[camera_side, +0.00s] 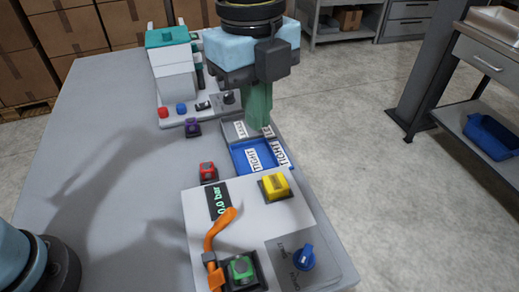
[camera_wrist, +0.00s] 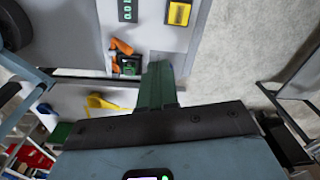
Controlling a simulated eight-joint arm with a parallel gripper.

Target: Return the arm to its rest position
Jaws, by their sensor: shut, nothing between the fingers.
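My gripper (camera_side: 260,124) hangs at the top centre of the side view, with a light blue body and dark green fingers pointing down. Its fingers are together and hold nothing. In the side view the fingertips overlap a grey tray (camera_side: 232,132) and sit just behind a blue tray (camera_side: 240,158) marked TIGHT; I cannot tell their height above them. In the wrist view my shut fingers (camera_wrist: 158,70) point toward the white control panel (camera_wrist: 158,25).
The panel has an orange lever (camera_side: 220,229), a "0.0 bar" display (camera_side: 218,200), a yellow button (camera_side: 275,186), a green button (camera_side: 240,267) and a blue knob (camera_side: 304,257). A teal-and-white machine (camera_side: 174,70) stands at the back. The table's left part (camera_side: 100,150) is clear.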

